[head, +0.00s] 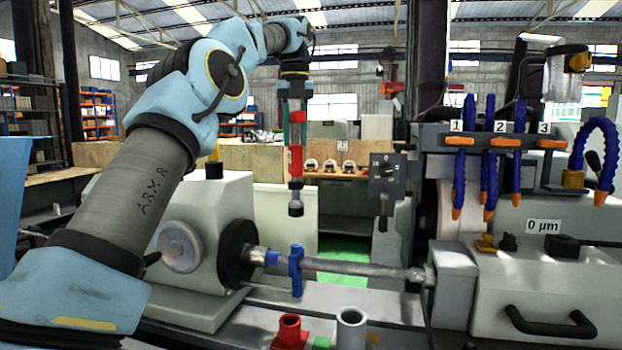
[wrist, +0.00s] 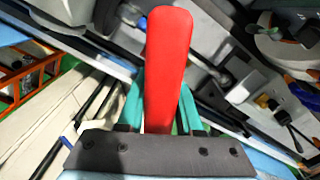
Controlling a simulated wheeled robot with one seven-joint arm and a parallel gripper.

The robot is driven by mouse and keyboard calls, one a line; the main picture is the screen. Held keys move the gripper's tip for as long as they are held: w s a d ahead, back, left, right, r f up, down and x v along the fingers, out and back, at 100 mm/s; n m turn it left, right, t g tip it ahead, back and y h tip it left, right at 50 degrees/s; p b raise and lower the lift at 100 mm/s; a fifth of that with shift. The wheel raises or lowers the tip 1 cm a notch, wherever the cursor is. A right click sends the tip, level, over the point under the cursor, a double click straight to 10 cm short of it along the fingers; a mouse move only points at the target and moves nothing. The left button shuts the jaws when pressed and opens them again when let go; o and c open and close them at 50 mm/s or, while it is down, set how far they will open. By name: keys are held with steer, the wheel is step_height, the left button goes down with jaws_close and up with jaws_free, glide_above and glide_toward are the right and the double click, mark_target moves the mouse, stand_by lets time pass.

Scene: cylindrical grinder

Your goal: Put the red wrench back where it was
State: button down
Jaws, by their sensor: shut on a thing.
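The red wrench (head: 295,162) hangs upright below my gripper (head: 294,132) in the head view, with a dark socket-like end at the bottom. It is in the air above the grinder bed, clear of the machine. My gripper's teal fingers are shut on it. In the wrist view the red wrench (wrist: 168,65) stands out between the teal fingers of my gripper (wrist: 160,105). A red cup-like holder (head: 289,332) and a grey open tube (head: 351,330) stand at the front of the bed, below and in front of the wrench.
A shaft (head: 350,268) with a blue clamp (head: 296,270) spans the grinder below the wrench. The grey headstock (head: 205,240) is at the left. Blue coolant hoses (head: 468,150) and a control box (head: 388,172) are at the right. A wooden bench (head: 345,176) stands behind.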

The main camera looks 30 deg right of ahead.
steer(key=s+d+f+n+b, duration=0.2)
steer(key=s+f+n+b, duration=0.3)
steer(key=s, duration=0.4)
steer(key=s+d+f+n+b, duration=0.35)
steer(key=s+n+b, duration=0.25)
steer(key=s+n, duration=0.3)
step_height(320, 180, down, 18)
steer(key=m, duration=0.1)
steer(key=shift+s+a+p, duration=0.3)
steer(key=shift+a+p, duration=0.05)
steer(key=shift+p, duration=0.05)
steer(key=shift+f, duration=0.15)
steer(key=c, duration=0.6)
jaws_free()
steer(key=shift+o, duration=0.2)
step_height(320, 180, up, 12)
steer(key=b, duration=0.1)
